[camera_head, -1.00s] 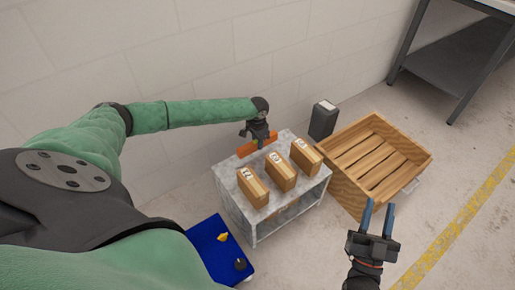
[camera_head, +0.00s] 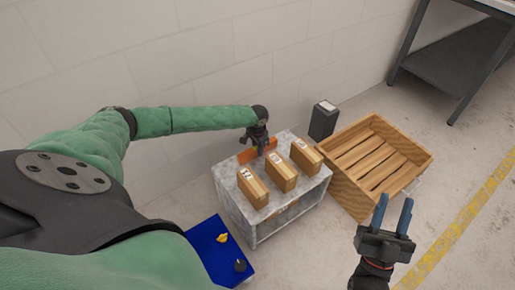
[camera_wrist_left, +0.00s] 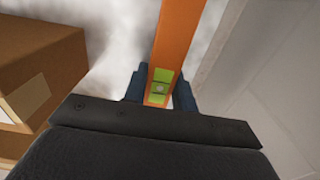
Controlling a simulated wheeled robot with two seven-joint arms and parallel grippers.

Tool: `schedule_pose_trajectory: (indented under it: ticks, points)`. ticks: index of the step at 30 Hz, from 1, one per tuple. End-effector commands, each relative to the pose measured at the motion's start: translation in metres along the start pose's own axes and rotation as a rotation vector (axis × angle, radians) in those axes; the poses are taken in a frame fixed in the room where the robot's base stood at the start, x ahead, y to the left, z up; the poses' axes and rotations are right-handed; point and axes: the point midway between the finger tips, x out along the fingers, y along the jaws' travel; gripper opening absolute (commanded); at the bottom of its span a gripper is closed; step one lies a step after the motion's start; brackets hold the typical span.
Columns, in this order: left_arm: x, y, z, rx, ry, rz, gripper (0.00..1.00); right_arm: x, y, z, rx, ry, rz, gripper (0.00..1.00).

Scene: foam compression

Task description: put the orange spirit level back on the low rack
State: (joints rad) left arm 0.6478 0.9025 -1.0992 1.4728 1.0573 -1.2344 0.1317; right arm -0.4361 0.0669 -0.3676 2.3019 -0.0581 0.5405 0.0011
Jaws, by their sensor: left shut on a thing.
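The orange spirit level (camera_head: 246,156) is at the back of the low grey rack's top (camera_head: 228,181), near the wall. In the left wrist view the level (camera_wrist_left: 179,35) runs up between my fingers, with its green vial showing. My left gripper (camera_head: 260,150) is shut on the level from above. Whether the level touches the rack top is hard to tell. My right gripper (camera_head: 393,217) is open and empty, in front of the wooden crate at the right.
Three cardboard boxes, the middle one here (camera_head: 281,173), stand on the rack in front of the level; one (camera_wrist_left: 40,75) is close to my left gripper. A wooden crate (camera_head: 350,190) and a dark bin (camera_head: 323,122) stand to the right. A blue platform (camera_head: 212,245) lies in front.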

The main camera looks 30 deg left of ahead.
Motion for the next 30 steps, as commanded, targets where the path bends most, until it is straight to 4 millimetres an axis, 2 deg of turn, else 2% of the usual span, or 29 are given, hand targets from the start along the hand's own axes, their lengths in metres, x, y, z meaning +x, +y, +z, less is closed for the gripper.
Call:
schedule_pose_trajectory:
  ticks: [5,6,9,20,24,25,27,30]
  points:
    - [0.001,0.0,0.0,0.0,0.0,0.0,0.0,-0.001,0.0,0.005,0.002,-0.019,0.0,0.36]
    - [0.001,0.0,0.0,0.0,0.0,0.0,0.29,-0.002,0.0,0.007,0.002,-0.023,0.001,0.36]
    - [0.001,0.0,0.0,0.0,0.0,0.0,0.49,-0.003,0.0,0.007,0.002,-0.025,0.001,0.36]
    - [0.001,0.0,0.0,0.0,0.0,0.0,0.49,-0.005,0.0,0.006,0.001,-0.022,0.002,0.36]
    - [-0.005,-0.001,0.0,-0.001,0.0,0.0,0.49,0.0,0.0,-0.005,-0.001,0.01,0.001,0.36]
    - [-0.008,-0.001,0.0,-0.001,0.001,0.0,0.49,0.001,0.001,-0.003,0.0,-0.001,0.003,0.36]
    - [-0.014,-0.001,0.0,-0.001,0.0,-0.001,0.49,-0.007,0.002,0.017,0.003,-0.068,0.008,0.36]
    - [-0.024,0.0,0.0,0.0,0.0,0.0,0.49,-0.017,0.002,0.036,0.009,-0.139,0.012,0.36]
